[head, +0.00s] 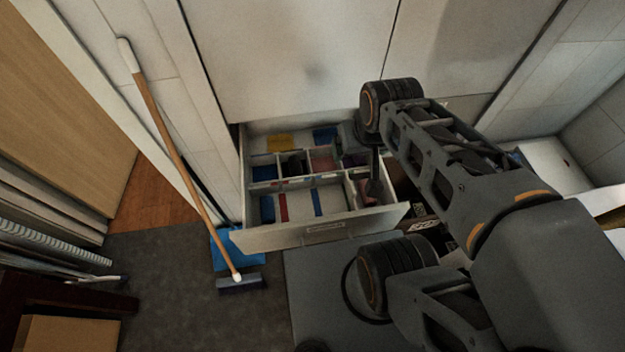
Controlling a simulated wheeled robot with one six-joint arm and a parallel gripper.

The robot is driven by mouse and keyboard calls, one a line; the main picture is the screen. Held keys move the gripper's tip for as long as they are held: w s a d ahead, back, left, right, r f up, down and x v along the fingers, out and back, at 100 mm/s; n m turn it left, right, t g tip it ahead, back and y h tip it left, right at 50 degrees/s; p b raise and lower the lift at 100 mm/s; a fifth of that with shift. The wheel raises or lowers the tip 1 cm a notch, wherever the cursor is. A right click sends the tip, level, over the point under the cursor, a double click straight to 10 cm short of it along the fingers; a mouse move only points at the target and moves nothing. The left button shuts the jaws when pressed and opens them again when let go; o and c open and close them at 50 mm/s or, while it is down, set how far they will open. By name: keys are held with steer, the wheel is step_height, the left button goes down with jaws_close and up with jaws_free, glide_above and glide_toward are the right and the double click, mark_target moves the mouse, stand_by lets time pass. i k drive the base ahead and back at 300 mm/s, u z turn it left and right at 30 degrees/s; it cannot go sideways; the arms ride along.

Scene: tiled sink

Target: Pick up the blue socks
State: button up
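An open drawer (290,237) with dividers holds several small blue items. One blue item (325,134) lies in the back section, one (264,173) at the left of the middle row, and one (267,208) at the front left. A thin blue strip (317,203) lies in the front row. They are too small to tell which is the blue socks. My gripper (374,186) points down over the right part of the drawer. Its fingers are small and dark, and my arm partly covers that side. I cannot tell whether it is open or touching anything.
A yellow item (279,143) and a red strip (283,207) are also in the drawer. A broom (180,150) leans at the left, its head by a blue dustpan (228,240). White cabinet doors (290,60) rise behind the drawer.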

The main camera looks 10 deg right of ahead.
mark_target(267, 206)
steer(key=z, duration=0.1)
steer(key=k, duration=0.55)
steer(key=z, duration=1)
steer(key=k, duration=0.95)
steer(key=u, duration=1.5)
steer(key=i, duration=1)
steer(key=z, duration=0.05)
